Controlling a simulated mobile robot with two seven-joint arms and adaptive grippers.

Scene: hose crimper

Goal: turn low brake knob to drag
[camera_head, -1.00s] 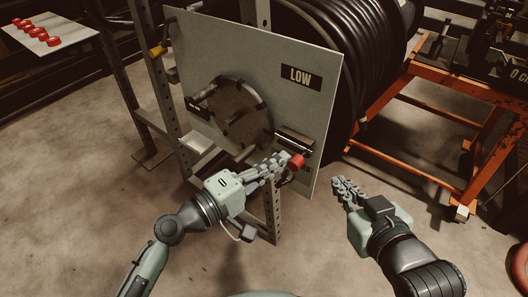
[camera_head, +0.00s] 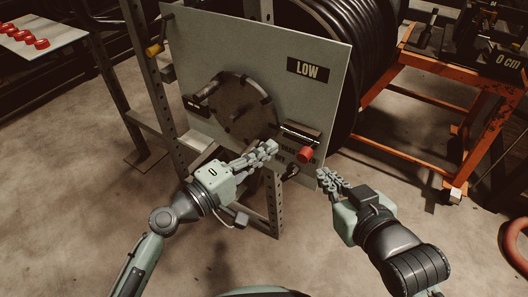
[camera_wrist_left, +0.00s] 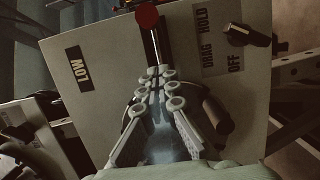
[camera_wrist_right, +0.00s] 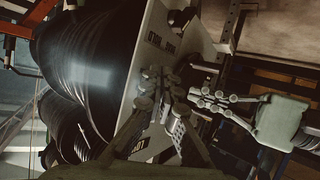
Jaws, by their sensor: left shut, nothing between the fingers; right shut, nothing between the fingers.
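The black brake knob (camera_head: 291,171) sits low on the grey panel marked LOW (camera_head: 308,69). A red-ended lever (camera_head: 305,155) sticks out just above the knob. My left gripper (camera_head: 271,148) is shut and empty, in front of the panel, left of the knob and apart from it. My right gripper (camera_head: 323,178) is shut and empty, just right of the knob near the panel's lower right edge.
A round dark disc (camera_head: 240,108) with pegs is on the panel's left part. A large reel of black hose (camera_head: 368,40) stands behind the panel. An orange frame (camera_head: 425,88) stands at right. A white board with red rings (camera_head: 40,43) is at far left.

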